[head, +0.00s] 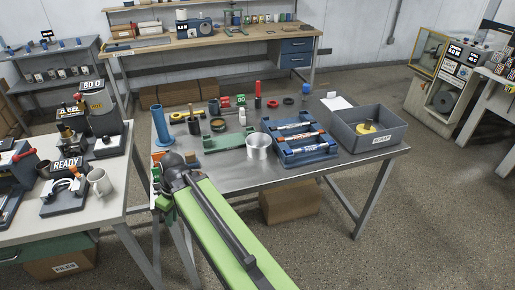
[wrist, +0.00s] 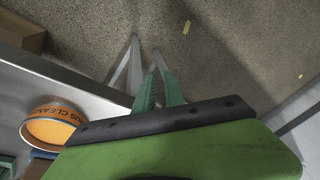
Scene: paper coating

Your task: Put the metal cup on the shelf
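The metal cup (head: 258,146) is a shiny silver cylinder, upright on the middle metal table, left of the blue tray. In the head view my gripper (head: 167,213) hangs low at the table's left front corner, partly hidden by my arm, well left of the cup. In the wrist view my gripper's green fingers (wrist: 154,72) come close together at their tips, with nothing between them and floor beyond. The cup is not in the wrist view. A long shelf (head: 165,6) runs above the back workbench. A grey rack (head: 53,53) with shelf levels stands at the back left.
The metal table (head: 222,181) holds a blue tray (head: 285,155) of markers, a grey bin (head: 360,145) and several small items. An orange-labelled tin (wrist: 55,130) is close to my gripper in the wrist view. A cluttered table (head: 95,217) stands left. Floor is open at right.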

